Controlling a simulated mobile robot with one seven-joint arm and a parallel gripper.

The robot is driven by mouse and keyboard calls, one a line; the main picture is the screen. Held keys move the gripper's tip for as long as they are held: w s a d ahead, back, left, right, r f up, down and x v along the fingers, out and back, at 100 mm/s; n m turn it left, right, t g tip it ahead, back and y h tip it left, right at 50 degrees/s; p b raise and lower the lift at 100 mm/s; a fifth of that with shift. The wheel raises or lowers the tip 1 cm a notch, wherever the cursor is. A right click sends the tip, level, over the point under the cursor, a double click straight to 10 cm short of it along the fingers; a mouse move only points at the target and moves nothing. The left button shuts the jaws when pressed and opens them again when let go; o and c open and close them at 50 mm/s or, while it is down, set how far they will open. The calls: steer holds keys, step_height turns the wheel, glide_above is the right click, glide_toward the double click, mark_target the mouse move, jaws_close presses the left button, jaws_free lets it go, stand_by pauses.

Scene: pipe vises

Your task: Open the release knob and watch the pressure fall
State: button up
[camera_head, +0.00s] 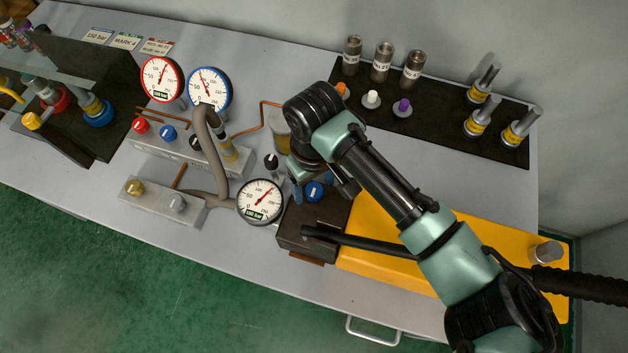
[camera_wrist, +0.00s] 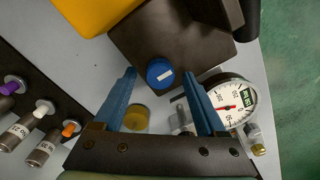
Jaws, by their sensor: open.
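A blue knob with a white bar (camera_head: 314,191) sits on the dark pump block (camera_head: 303,226). It also shows in the wrist view (camera_wrist: 160,73), its bar nearly level there. My gripper (camera_head: 312,188) is open; in the wrist view its blue fingertips (camera_wrist: 160,75) lie either side of this knob, with gaps showing. I cannot tell how far above it they are. A round white gauge (camera_head: 260,201) with a red needle pointing up and right stands left of the block. It shows in the wrist view too (camera_wrist: 226,104). Its exact reading is too small to tell.
The yellow pump body (camera_head: 380,258) and its black lever (camera_head: 360,240) lie right of the block. A black knob (camera_head: 272,161) stands behind the gauge. Red (camera_head: 162,79) and blue (camera_head: 209,88) rimmed gauges and a grey hose (camera_head: 213,150) are to the left.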

steer(key=shift+f, duration=0.15)
jaws_close()
stand_by(0.4)
